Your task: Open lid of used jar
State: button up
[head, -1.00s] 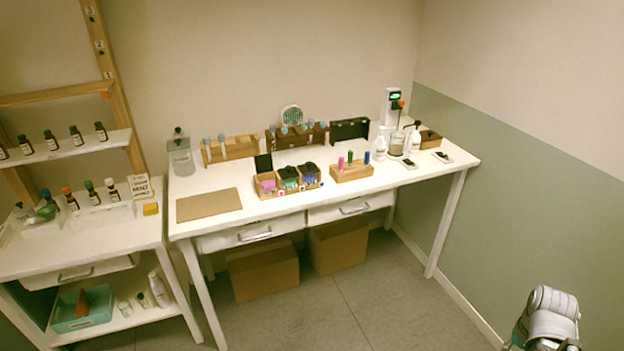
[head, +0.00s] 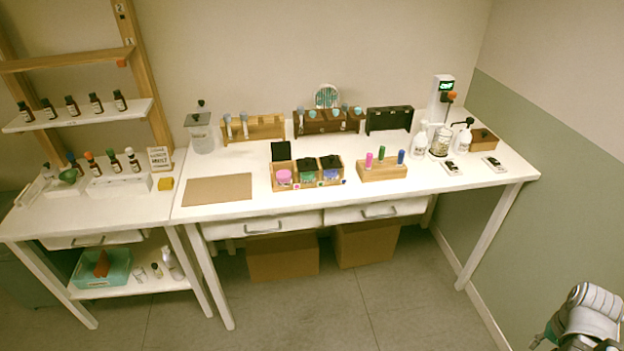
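A clear glass jar (head: 201,138) with a flat lid (head: 198,119) and dark knob stands at the back left of the white table. Its lid appears to be on. A smaller glass jar (head: 441,142) stands at the right between two white pump bottles; I cannot tell whether it has a lid. No readable label shows which jar is the used one. Part of my arm shows at the lower right corner, well apart from the table.
The white table (head: 225,205) holds a brown mat (head: 217,189), a wooden box (head: 309,182) of coloured containers and a block (head: 381,173) with coloured sticks. A shelf unit (head: 105,210) with small bottles adjoins on the left. The floor (head: 380,310) in front is open.

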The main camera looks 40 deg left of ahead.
aim_at(197, 119)
jog(key=z, duration=0.45)
jog(key=i, duration=0.05)
jog(key=u, duration=2.15)
